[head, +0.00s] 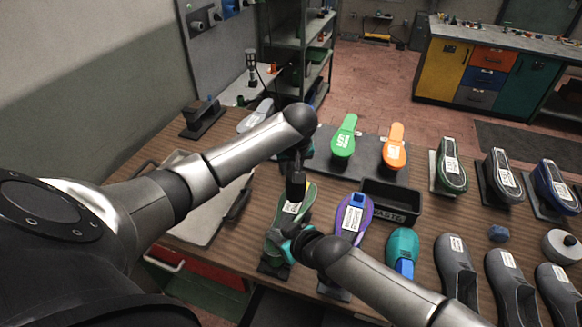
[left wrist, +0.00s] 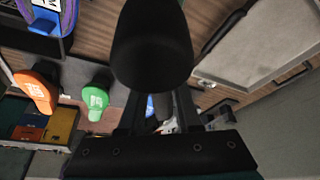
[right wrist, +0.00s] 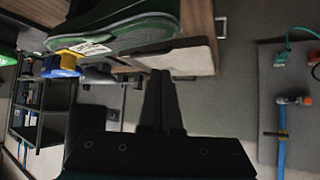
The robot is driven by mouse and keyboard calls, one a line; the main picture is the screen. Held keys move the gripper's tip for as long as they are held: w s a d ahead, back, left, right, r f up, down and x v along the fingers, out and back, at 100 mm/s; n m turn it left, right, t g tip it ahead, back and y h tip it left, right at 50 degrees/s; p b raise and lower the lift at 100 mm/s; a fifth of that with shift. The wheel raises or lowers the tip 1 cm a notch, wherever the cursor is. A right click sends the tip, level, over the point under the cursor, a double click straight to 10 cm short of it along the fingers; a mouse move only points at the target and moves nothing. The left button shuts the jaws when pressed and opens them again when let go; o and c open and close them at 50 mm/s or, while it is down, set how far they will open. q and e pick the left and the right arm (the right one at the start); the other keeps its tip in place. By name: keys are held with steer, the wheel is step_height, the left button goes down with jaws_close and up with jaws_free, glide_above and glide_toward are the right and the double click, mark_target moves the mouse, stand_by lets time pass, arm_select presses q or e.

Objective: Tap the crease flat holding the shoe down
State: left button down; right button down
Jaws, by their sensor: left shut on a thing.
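A green shoe (head: 308,196) with a white label sits sole up on a stand at the front of the bench. It also shows close up in the right wrist view (right wrist: 120,32). My left gripper (head: 294,160) is shut on a black mallet (head: 296,188), whose head is over the shoe, near the label; I cannot tell whether it touches. The mallet head (left wrist: 150,45) fills the middle of the left wrist view. My right gripper (head: 284,238) is at the near end of the shoe, its fingers (right wrist: 160,85) together and empty. The crease cannot be made out.
A purple shoe (head: 352,232) and a teal shoe (head: 402,240) stand just right. Several grey shoes (head: 458,268) fill the right. A pale board (head: 200,225) lies left.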

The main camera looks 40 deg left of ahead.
arm_select(q)
steer(key=shift+r, duration=0.1)
arm_select(e)
step_height(320, 180, down, 2)
steer(key=shift+s, duration=0.1)
steer(key=shift+f, duration=0.45)
steer(key=shift+f, duration=0.3)
stand_by(3.5)
